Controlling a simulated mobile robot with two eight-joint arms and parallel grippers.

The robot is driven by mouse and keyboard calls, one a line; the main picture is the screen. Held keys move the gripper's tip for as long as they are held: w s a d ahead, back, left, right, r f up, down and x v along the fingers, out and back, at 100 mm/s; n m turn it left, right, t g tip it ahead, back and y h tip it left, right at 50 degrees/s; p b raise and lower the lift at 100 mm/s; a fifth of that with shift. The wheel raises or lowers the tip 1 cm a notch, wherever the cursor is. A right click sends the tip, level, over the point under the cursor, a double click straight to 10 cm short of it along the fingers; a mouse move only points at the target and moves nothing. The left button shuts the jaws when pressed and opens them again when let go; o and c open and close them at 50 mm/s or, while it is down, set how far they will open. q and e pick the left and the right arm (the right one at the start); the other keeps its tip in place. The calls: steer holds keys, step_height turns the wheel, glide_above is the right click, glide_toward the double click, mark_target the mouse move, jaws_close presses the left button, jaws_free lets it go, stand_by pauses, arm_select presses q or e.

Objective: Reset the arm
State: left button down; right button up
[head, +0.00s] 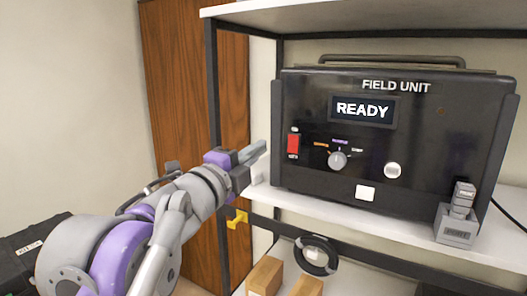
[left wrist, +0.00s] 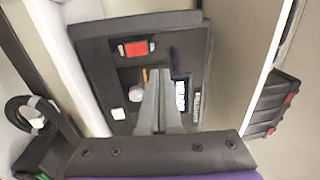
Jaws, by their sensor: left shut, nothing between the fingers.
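My left gripper (head: 252,152) is in front of the shelf's left post, to the left of the black field unit (head: 300,95). Its fingers are closed together and empty. In the left wrist view the shut fingers (left wrist: 158,105) point at the unit's front panel (left wrist: 100,60), which appears turned sideways. The unit's screen (head: 361,111) reads READY. A red switch (head: 293,143), a grey knob (head: 338,160) and a round white button (head: 392,170) are on its front. The gripper looks apart from the panel. My right gripper is in neither view.
The unit stands on a white shelf (head: 340,214) with dark posts. A grey block-shaped fixture (head: 458,215) stands at the shelf's right. Below are wooden blocks (head: 265,275) and a dark ring-shaped item (head: 316,256). A black case (head: 20,252) is at lower left.

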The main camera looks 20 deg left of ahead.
arm_select(q)
steer(key=s+a+f+n+g+y+p, duration=0.1)
steer(key=s+a+f+n+g+y, duration=0.1)
steer(key=f+n, duration=0.45)
steer(key=s+a+f+n+g+y+p, duration=0.1)
steer(key=s+a+f+n+g+y, duration=0.15)
steer(key=f, duration=0.65)
steer(key=s+a+f+n+g+y+p, duration=0.1)
steer(key=a+f+n+y, duration=0.15)
steer(key=f+n, duration=0.4)
steer(key=s+d+f+n+g+h+p, duration=0.1)
steer(key=s+d+f+n+g, duration=0.1)
steer(key=s+f, duration=0.7)
steer(key=s+d+f+n+g+h, duration=0.1)
steer(key=s+d+f+n+g, duration=0.2)
steer(key=f, duration=1.2)
steer(key=s+d+g, duration=0.1)
steer(key=s+g, duration=0.2)
steer(key=s, duration=0.3)
steer(key=shift+d+p, duration=0.25)
steer(key=shift+p, duration=0.15)
